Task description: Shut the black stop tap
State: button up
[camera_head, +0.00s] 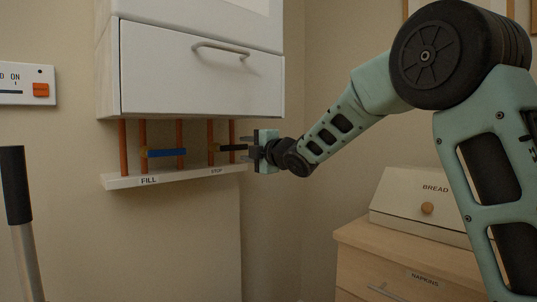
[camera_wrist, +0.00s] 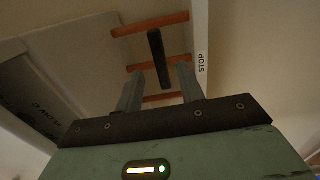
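The black stop tap (camera_head: 234,147) is a dark lever lying across the copper pipes above the STOP label, under the white cabinet. In the wrist view the black lever (camera_wrist: 157,55) points toward my gripper. My gripper (camera_head: 256,151) is at the right end of the lever, level with it. In the wrist view its two fingers (camera_wrist: 161,70) are apart, with the lever's near end between them in the picture. I cannot tell whether either finger touches the lever. The tap's pivot on the pipe is hard to make out.
A blue lever tap (camera_head: 166,153) sits to the left above the FILL label. A white ledge (camera_head: 130,182) runs below the pipes, and the cabinet (camera_head: 190,75) hangs just above. A bread box (camera_head: 410,205) stands on a wooden drawer unit (camera_head: 385,250) at lower right.

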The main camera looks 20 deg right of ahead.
jog(key=v, duration=0.9)
jog(key=shift+s, duration=0.35)
jog(key=shift+d, duration=0.1)
jog(key=s+a+f+m+g+h, duration=0.1)
jog(key=s+a+f+m+g, duration=0.4)
jog(key=f, duration=0.4)
jog(key=s+a+f+m+g+h, duration=0.1)
jog(key=s+a+f+m+g, duration=0.25)
jog(key=s+a+f, duration=0.45)
jog(key=s+a+f+m+g+h, duration=0.1)
jog(key=s+f+m+g+h, duration=0.25)
jog(key=s, duration=1.05)
jog(key=s+a+f+m+g+y, duration=0.15)
jog(key=s+f+g, duration=0.45)
jog(key=s, duration=0.7)
notch_tip(320, 180, up, 21)
jog(key=h+p, duration=0.1)
jog(key=p, duration=2.1)
jog(key=shift+w+d+m+t+p, duration=0.15)
jog(key=shift+w+m+t+p, duration=0.15)
jog(key=shift+m+t, duration=0.1)
